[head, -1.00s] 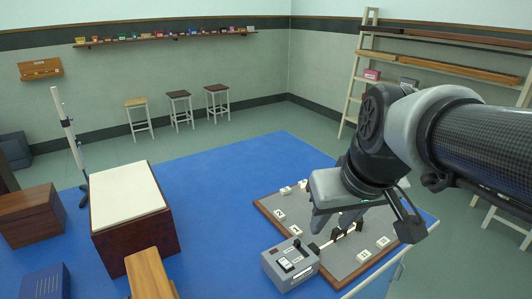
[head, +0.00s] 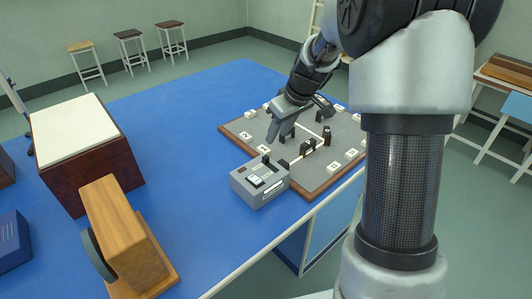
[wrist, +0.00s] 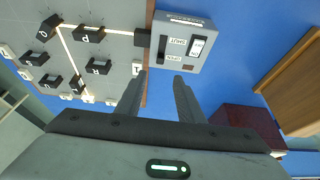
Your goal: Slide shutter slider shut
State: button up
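The grey shutter box (head: 246,194) stands at the front left corner of the board. On its top is a small white slider plate (head: 257,182). In the wrist view the box (wrist: 168,58) shows labels reading SHUT and OPEN, with the white slider (wrist: 197,46) beside them. I cannot tell exactly which end the slider stands at. My gripper (head: 281,131) is above the board, just behind the box in the head view. In the wrist view my gripper (wrist: 159,77) is open and empty, its two fingertips apart and just below the box.
The grey board (head: 318,170) carries several lettered white blocks and dark posts with pale rods. A wooden-topped piece (head: 124,230) stands at the front left, and a white-topped box (head: 70,130) is behind it. Blue bench top (head: 180,130) is clear left of the shutter box.

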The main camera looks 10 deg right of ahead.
aim_at(266, 157)
jog(key=x, duration=1.2)
jog(key=shift+w+a+f+b, duration=0.15)
jog(key=shift+f+b, duration=0.1)
jog(key=shift+b, duration=0.05)
grip_shut()
